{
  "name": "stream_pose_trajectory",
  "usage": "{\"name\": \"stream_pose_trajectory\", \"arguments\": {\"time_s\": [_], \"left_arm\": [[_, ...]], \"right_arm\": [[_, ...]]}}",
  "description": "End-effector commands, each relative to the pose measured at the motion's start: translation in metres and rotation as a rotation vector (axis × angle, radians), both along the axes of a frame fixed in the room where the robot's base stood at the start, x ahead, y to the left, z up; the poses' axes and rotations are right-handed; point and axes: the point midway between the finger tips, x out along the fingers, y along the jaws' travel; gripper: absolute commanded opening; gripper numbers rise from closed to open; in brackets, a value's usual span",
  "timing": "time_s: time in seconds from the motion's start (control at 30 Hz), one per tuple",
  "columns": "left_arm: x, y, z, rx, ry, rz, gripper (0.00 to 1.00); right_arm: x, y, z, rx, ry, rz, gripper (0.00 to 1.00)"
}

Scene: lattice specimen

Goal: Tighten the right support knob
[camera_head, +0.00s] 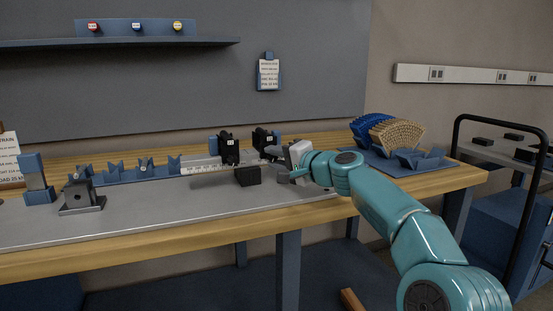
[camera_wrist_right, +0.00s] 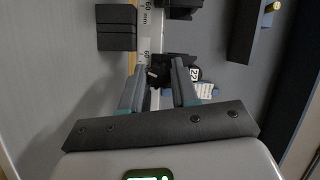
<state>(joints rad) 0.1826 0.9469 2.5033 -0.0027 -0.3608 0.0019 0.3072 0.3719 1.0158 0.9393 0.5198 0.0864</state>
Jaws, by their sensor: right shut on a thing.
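My right gripper (camera_head: 277,162) reaches in from the right to the right end of the ruler rail (camera_head: 203,170). In the right wrist view its two fingers (camera_wrist_right: 157,76) are closed around a small dark knob (camera_wrist_right: 157,75) beside the ruler scale (camera_wrist_right: 143,45). In the head view the fingers and wrist hide this knob. The black right support (camera_head: 265,139) with a white label stands just behind the gripper. A similar black support (camera_head: 228,148) stands to its left. My left gripper is in neither view.
A black block (camera_head: 247,176) sits in front of the rail, left of the gripper. Blue notched holders (camera_head: 125,170) and a grey clamp block (camera_head: 81,197) stand on the left. Blue and tan fan-shaped lattices (camera_head: 397,136) stand at the right. The bench front is clear.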

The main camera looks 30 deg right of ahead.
Motion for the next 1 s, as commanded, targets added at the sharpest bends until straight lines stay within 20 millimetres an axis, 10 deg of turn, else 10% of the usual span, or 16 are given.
{"name": "stream_pose_trajectory", "arguments": {"time_s": [0.1,0.13,0.2,0.57,1.0], "left_arm": [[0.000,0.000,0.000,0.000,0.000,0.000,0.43],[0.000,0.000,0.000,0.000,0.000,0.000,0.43],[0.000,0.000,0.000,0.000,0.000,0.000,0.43],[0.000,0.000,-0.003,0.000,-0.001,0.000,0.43],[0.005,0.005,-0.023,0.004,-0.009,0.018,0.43]], "right_arm": [[0.000,-0.001,0.002,0.000,-0.004,-0.003,0.00],[0.000,-0.001,0.002,0.000,-0.004,-0.003,0.39],[0.000,-0.001,0.001,0.000,-0.003,-0.003,0.55],[-0.006,-0.002,0.001,-0.001,-0.002,-0.003,0.55],[-0.109,-0.017,0.009,-0.002,-0.003,-0.005,0.55]]}}
